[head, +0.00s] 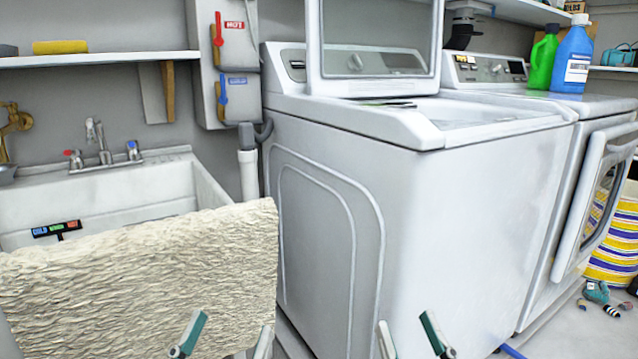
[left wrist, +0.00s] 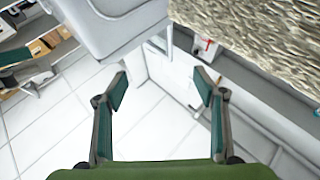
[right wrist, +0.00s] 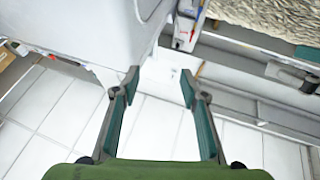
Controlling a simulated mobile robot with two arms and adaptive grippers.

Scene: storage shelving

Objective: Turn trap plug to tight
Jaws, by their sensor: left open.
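I cannot make out the trap plug for certain in any view. A small white part with a red mark (right wrist: 187,30) shows near the gap between washer and towel in the right wrist view. It also shows in the left wrist view (left wrist: 205,46), too small to identify. My left gripper (head: 226,341) is open and empty, low in front of the towel-draped sink (head: 212,190). It also shows in the left wrist view (left wrist: 161,88). My right gripper (head: 411,338) is open and empty, low in front of the washer (head: 470,220). It also shows in the right wrist view (right wrist: 160,80).
A beige towel (head: 140,285) hangs over the sink front and hides what is below. A dryer (head: 560,190) and striped basket (head: 612,235) stand right. Tiled floor (right wrist: 150,135) below the grippers is clear.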

